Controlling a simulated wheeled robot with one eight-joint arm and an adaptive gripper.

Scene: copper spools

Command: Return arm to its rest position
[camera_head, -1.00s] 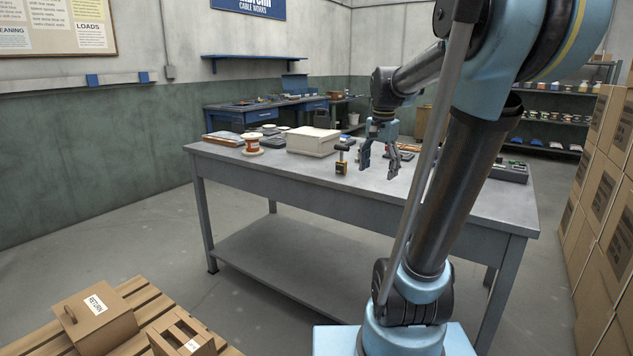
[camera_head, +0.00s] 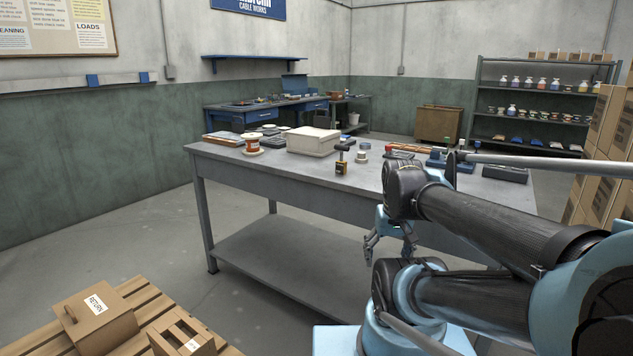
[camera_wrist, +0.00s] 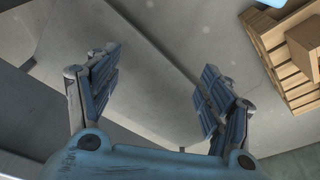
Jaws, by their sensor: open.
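My gripper (camera_head: 389,254) hangs in front of the near edge of the grey workbench (camera_head: 240,162), below the level of its top. Its fingers point down, spread apart with nothing between them. My arm is folded low at the right side of the head view and covers the bench's right front part.
On the bench stand a copper spool (camera_head: 252,143), a white box (camera_head: 313,141), a yellow-black tool (camera_head: 342,160) and a dark tray (camera_head: 505,174). A pallet with a RETURN carton (camera_head: 95,318) lies at lower left. Stacked cartons (camera_head: 590,190) stand at right. Floor at left is clear.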

